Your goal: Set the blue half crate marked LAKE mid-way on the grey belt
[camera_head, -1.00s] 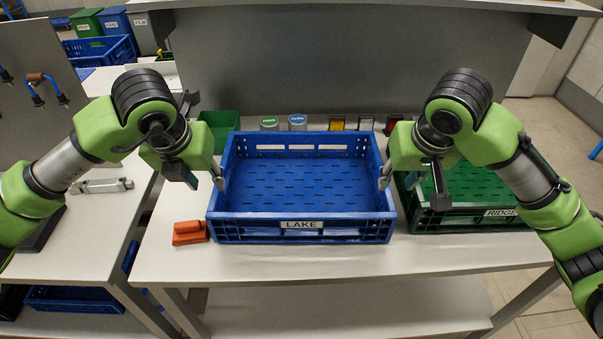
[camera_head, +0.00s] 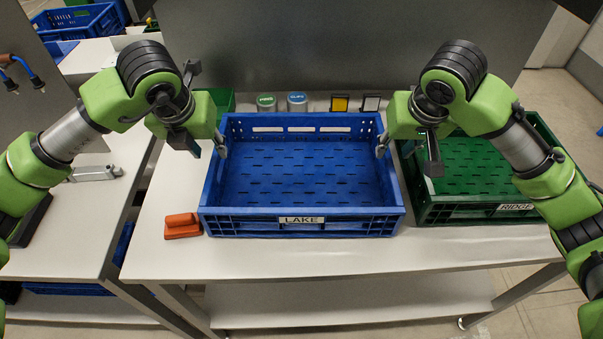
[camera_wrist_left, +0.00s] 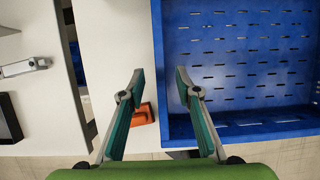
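The blue half crate marked LAKE (camera_head: 301,229) sits on the white table and looks empty. Its left wall also shows in the left wrist view (camera_wrist_left: 159,60). My left gripper (camera_head: 221,147) is at the crate's left wall; in the left wrist view its two fingers (camera_wrist_left: 160,74) are apart, one on each side of the wall, with gaps showing. My right gripper (camera_head: 382,146) is at the right wall; one finger shows by the wall's inner side and its other finger is hidden. The grey belt is not in view.
A green crate marked RIDGE (camera_head: 516,208) stands close on the right. An orange block (camera_head: 182,226) lies by the crate's front left corner. Behind are a green bin (camera_head: 217,97), two labelled cans (camera_head: 297,103) and small cards (camera_head: 340,103). The table's front strip (camera_head: 330,255) is clear.

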